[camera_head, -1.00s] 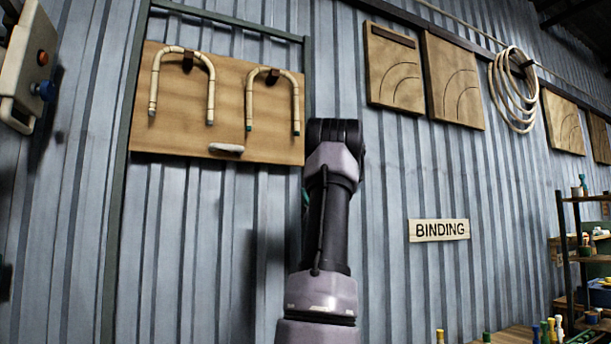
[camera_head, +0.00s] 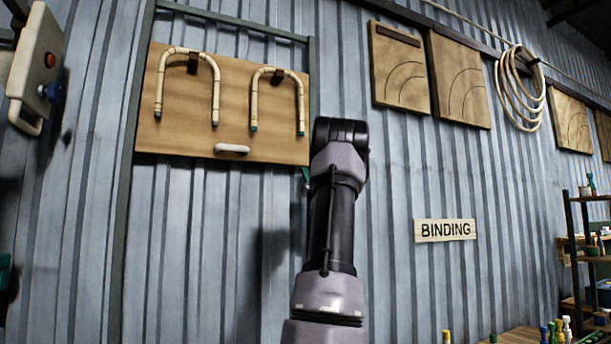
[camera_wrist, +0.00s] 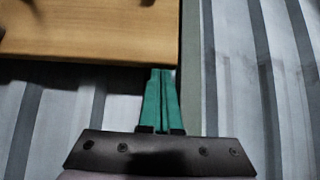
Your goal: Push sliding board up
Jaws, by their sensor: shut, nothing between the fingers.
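The sliding board (camera_head: 190,139) is a wooden panel high on the corrugated wall, between two green vertical rails. Two bent rattan canes, the left one (camera_head: 160,88) and the right one (camera_head: 254,100), hang on it from dark pegs. A white handle (camera_head: 231,149) sits near its lower edge. In the wrist view the board (camera_wrist: 90,28) fills the upper left, and my gripper (camera_wrist: 161,72) has its green fingers together and empty. The fingertips are at the board's lower edge near its right corner; I cannot tell whether they touch it. In the head view my arm hides most of the gripper.
A green rail (camera_head: 128,175) runs down the board's left side; the right rail (camera_wrist: 191,60) is close beside my fingers. Pattern boards (camera_head: 400,75) and a rattan coil (camera_head: 520,90) hang to the right. A control box (camera_head: 38,68) is at the far left.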

